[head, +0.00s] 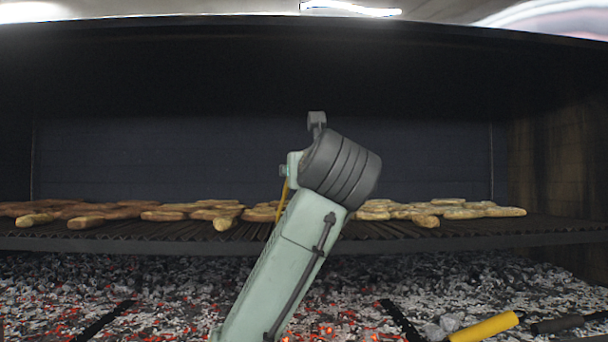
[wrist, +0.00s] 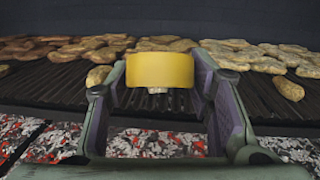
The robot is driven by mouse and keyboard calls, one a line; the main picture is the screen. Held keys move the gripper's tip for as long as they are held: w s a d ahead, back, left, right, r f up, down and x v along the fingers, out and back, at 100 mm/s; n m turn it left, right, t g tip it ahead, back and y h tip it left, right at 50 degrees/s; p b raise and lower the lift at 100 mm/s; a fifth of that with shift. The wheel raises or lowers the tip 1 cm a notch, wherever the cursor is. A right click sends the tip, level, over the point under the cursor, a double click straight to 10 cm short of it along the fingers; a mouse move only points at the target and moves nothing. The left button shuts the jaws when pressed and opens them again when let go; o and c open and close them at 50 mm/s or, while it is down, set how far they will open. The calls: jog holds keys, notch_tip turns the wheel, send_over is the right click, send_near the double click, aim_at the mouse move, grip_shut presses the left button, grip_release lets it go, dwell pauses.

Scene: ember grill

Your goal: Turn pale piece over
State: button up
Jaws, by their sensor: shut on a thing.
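My gripper (wrist: 156,88) is shut on a yellow tool handle (wrist: 160,68), which spans between its two fingers in the wrist view. The tool's far end is hidden. In the head view my arm covers the gripper, and only a thin yellow strip (head: 281,205) shows beside the arm. Pale pieces (head: 454,209) lie on the right half of the grill rack; they also show in the wrist view (wrist: 255,60). One small pale piece shows partly just below the handle in the wrist view (wrist: 157,91). I cannot tell which piece is the task's.
The dark ribbed rack (head: 390,230) has browner pieces (head: 95,212) on its left and a bare front strip. Glowing coals (head: 140,290) lie below. A second yellow handle (head: 485,328) and a dark one (head: 556,325) lie at the lower right. A dark hood hangs above.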

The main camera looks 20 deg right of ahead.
jog(key=s+a+r+p, duration=0.1)
jog(key=s+r+p, duration=0.5)
jog(key=s+r, duration=0.1)
jog(key=shift+s+a+r, duration=0.3)
jog(key=shift+s+r, duration=0.05)
jog(key=shift+r, duration=0.35)
jog(key=s+a+r, duration=0.1)
jog(key=s+r, duration=0.1)
jog(key=s, duration=0.4)
jog(key=s+a+r, duration=0.1)
jog(key=s+r, duration=0.1)
jog(key=s, duration=0.5)
jog(key=shift+s+a, duration=0.25)
jog(key=shift+s, duration=0.05)
